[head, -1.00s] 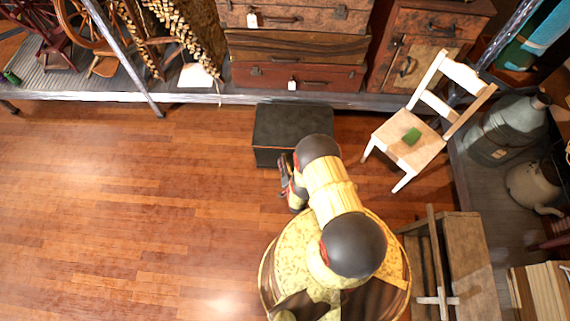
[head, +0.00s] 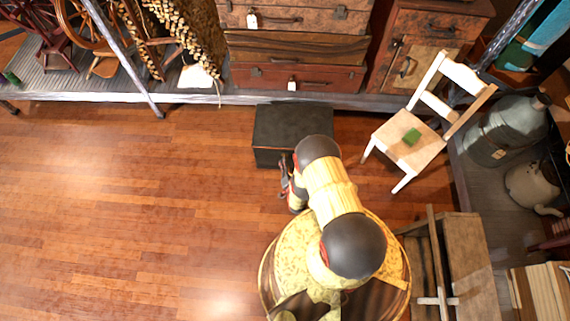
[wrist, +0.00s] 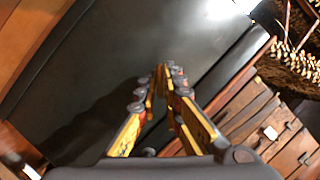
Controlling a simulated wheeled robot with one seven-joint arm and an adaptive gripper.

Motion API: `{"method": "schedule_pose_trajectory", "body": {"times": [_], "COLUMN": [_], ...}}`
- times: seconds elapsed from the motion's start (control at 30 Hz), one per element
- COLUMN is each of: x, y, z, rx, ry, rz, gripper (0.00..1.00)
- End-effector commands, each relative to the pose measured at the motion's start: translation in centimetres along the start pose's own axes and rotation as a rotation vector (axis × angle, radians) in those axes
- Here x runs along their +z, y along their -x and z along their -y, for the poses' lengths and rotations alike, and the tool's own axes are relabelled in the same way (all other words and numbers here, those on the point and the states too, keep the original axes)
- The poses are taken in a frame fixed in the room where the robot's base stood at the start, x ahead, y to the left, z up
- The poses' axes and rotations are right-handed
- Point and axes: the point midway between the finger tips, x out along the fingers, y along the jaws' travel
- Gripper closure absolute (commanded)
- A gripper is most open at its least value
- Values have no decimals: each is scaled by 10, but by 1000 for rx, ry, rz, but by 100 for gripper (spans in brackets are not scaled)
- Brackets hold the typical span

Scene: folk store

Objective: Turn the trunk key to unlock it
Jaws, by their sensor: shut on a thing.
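The black trunk (head: 288,134) stands on the wooden floor in front of the raised platform. Its lid is down. My gripper (head: 283,167) is at the trunk's front side in the head view, with my arm covering part of the trunk's right front. In the wrist view, the trunk's dark surface (wrist: 110,50) fills much of the picture. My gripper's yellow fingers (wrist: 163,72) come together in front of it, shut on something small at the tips. The key itself cannot be made out; the fingertips hide it.
A white chair (head: 407,150) with a green item on its seat stands right of the trunk. Stacked suitcases (head: 297,76) are on the platform behind it. A wooden bench-like piece (head: 462,262) is at the lower right. The floor at left is clear.

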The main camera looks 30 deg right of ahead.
Motion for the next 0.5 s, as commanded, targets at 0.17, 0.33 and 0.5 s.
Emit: {"method": "schedule_pose_trajectory", "body": {"times": [0.17,0.33,0.5], "x": [0,0,1], "y": [0,0,1], "z": [-1,-2,-3], "rx": [-8,-37,-84], "ry": [-25,-96,-209], "rz": [-1,-1,0], "gripper": [100,100,100]}}
